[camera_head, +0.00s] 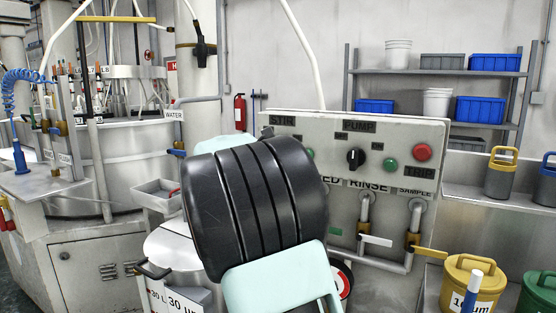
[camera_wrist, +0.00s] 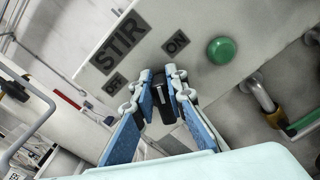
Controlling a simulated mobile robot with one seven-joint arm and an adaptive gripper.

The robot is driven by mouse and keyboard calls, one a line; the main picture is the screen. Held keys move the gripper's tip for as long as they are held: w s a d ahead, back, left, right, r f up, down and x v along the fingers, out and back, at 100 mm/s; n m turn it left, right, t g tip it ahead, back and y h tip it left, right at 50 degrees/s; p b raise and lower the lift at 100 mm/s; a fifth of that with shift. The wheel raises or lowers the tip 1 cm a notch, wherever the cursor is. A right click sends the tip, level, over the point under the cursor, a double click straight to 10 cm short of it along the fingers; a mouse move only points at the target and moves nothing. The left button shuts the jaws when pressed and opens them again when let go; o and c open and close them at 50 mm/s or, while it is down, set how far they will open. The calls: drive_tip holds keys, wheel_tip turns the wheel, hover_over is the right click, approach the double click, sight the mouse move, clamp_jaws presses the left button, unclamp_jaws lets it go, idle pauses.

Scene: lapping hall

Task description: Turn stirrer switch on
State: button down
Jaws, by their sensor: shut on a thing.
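The stirrer switch (camera_wrist: 162,103) is a black knob on the grey panel, below the STIR label (camera_wrist: 121,43) in the wrist view. OFF and ON labels sit on either side of it. My gripper (camera_wrist: 159,80) is at the panel with its two blue-padded fingers on both sides of the knob, shut on it. The fingers partly cover the knob, and I cannot tell which label it points to.
A green button (camera_wrist: 222,50) is beside the ON label. The PUMP knob (camera_head: 356,158), another green button (camera_head: 391,165) and the red TRIP button (camera_head: 423,152) are farther right on the panel. Pipes with valves (camera_head: 376,241) hang below it. A steel drum (camera_head: 180,252) stands lower left.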

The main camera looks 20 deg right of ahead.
drive_tip(key=m+b, duration=0.1)
drive_tip(key=b, duration=0.1)
drive_tip(key=m+b, duration=0.1)
drive_tip(key=f+m+b, duration=0.1)
drive_tip(key=m+b, duration=0.1)
drive_tip(key=shift+s+d+b, duration=0.2)
drive_tip(key=shift+s+b, duration=0.1)
drive_tip(key=shift+b, duration=0.05)
drive_tip(key=shift+m+b, duration=1)
drive_tip(key=shift+b, duration=0.1)
drive_tip(key=c, duration=1.9)
unclamp_jaws()
drive_tip(key=shift+c, duration=0.2)
drive_tip(key=shift+s, duration=0.1)
drive_tip(key=v, duration=1.2)
